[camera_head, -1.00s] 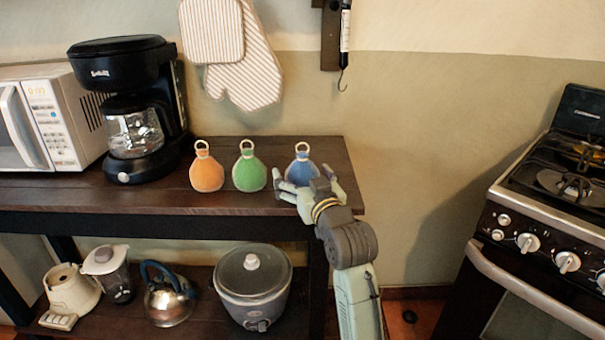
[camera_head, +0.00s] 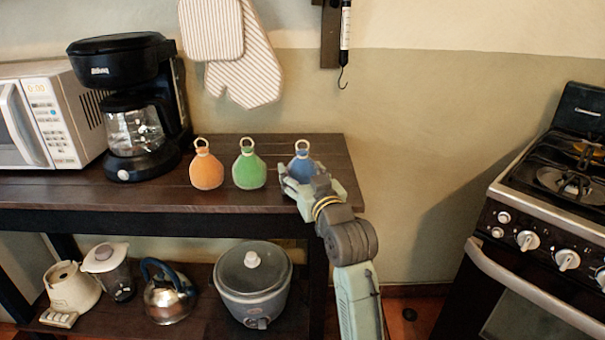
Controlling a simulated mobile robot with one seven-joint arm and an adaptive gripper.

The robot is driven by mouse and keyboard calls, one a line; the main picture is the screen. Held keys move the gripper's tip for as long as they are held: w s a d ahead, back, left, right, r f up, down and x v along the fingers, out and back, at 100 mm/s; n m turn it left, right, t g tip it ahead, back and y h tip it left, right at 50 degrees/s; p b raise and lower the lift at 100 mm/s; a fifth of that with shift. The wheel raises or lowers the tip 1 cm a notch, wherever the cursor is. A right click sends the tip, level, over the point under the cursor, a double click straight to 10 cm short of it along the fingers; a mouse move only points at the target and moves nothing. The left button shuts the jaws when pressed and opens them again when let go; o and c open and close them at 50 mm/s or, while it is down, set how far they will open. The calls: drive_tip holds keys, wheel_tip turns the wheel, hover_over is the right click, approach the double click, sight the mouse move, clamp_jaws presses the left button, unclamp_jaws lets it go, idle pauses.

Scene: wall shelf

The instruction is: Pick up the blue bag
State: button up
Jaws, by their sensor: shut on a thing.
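The blue bag (camera_head: 301,163) stands upright on the dark wooden shelf top (camera_head: 120,195), near its right end. It has a pale ring on its top. My gripper (camera_head: 299,182) reaches it from the front right and is shut on its body. The gripper hides the bag's lower front, so I cannot see its contact with the shelf.
A green bag (camera_head: 249,170) and an orange bag (camera_head: 206,171) stand to the left. A coffee maker (camera_head: 133,110) and a microwave (camera_head: 45,115) are farther left. A stove (camera_head: 550,210) is at right. Mitts (camera_head: 240,60) hang above.

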sight(302, 161)
drive_tip(key=shift+c, duration=0.4)
drive_tip(key=shift+r, duration=0.1)
drive_tip(key=shift+r, duration=0.8)
drive_tip(key=shift+s+a+r+b, duration=0.1)
drive_tip(key=shift+r+b, duration=0.05)
drive_tip(key=shift+r, duration=0.35)
drive_tip(key=shift+s+a+r+b, duration=0.1)
drive_tip(key=shift+r+b, duration=0.05)
drive_tip(key=shift+r, duration=0.35)
drive_tip(key=s+a+r+b, duration=0.1)
drive_tip(key=s+a+b, duration=0.6)
drive_tip(key=s+b, duration=0.3)
drive_tip(key=shift+s, duration=1.85)
drive_tip(key=shift+a+r, duration=0.1)
drive_tip(key=shift+r, duration=0.05)
